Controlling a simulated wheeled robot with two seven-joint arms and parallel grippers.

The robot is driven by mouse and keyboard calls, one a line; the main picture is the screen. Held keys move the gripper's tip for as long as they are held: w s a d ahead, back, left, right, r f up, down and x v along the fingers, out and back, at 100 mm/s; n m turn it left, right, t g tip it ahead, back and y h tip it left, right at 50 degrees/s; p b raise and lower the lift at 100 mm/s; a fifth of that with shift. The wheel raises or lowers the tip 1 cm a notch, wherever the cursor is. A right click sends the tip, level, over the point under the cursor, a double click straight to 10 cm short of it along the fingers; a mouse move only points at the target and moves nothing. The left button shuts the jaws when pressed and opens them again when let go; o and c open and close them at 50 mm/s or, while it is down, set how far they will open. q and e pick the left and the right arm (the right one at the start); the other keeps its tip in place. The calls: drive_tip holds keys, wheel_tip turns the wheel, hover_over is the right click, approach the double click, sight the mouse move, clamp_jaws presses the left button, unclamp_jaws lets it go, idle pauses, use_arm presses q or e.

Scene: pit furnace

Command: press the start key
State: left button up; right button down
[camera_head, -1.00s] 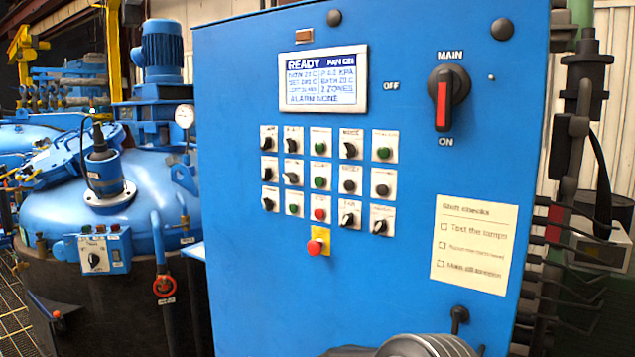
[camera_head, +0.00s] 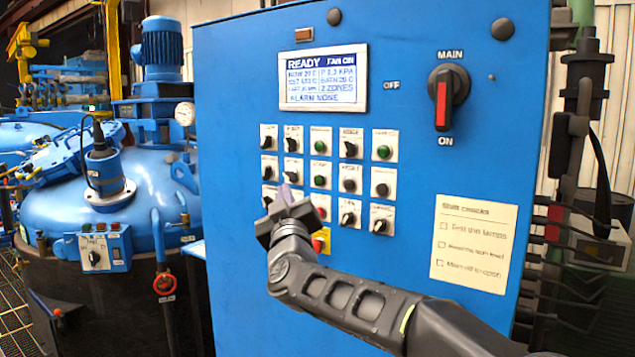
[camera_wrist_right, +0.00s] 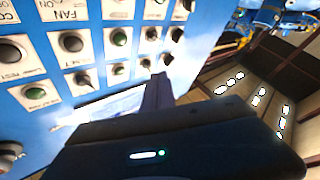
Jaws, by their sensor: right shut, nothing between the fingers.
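The blue control cabinet (camera_head: 400,260) fills the middle of the head view, with rows of small keys and knobs on white plates. My right gripper (camera_head: 284,196) is shut and empty, in front of the lower left of the key grid. It hides keys there; contact cannot be told. In the right wrist view its dark fingers (camera_wrist_right: 157,92) point towards the panel. My left gripper is not in view.
The lit display (camera_head: 325,78) reads READY and alarm none. A red-handled main switch (camera_head: 442,98) is at the upper right. A red button on a yellow plate (camera_head: 321,242) is partly behind my right gripper. A paper checklist (camera_head: 474,245) is at the lower right. A blue vessel (camera_head: 140,185) stands left.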

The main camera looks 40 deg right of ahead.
sight(319, 181)
drive_tip(key=shift+d, duration=0.1)
drive_tip(key=shift+w+d+b, duration=0.25)
drive_tip(key=shift+w+d, duration=0.2)
drive_tip(key=shift+d, duration=0.95)
drive_tip(key=shift+w+d+b, duration=0.3)
drive_tip(key=shift+w+d, duration=0.1)
drive_tip(key=shift+d, duration=0.95)
drive_tip(key=shift+w+d+b, duration=0.25)
drive_tip(key=shift+w+d, duration=0.2)
drive_tip(key=shift+d, duration=0.95)
drive_tip(key=shift+w+d, duration=0.15)
drive_tip(key=shift+d, duration=0.2)
drive_tip(key=shift+w+d, duration=0.1)
drive_tip(key=shift+d, duration=0.3)
drive_tip(key=shift+a, duration=0.1)
drive_tip(key=shift+s+a, duration=0.25)
drive_tip(key=shift+a, duration=0.45)
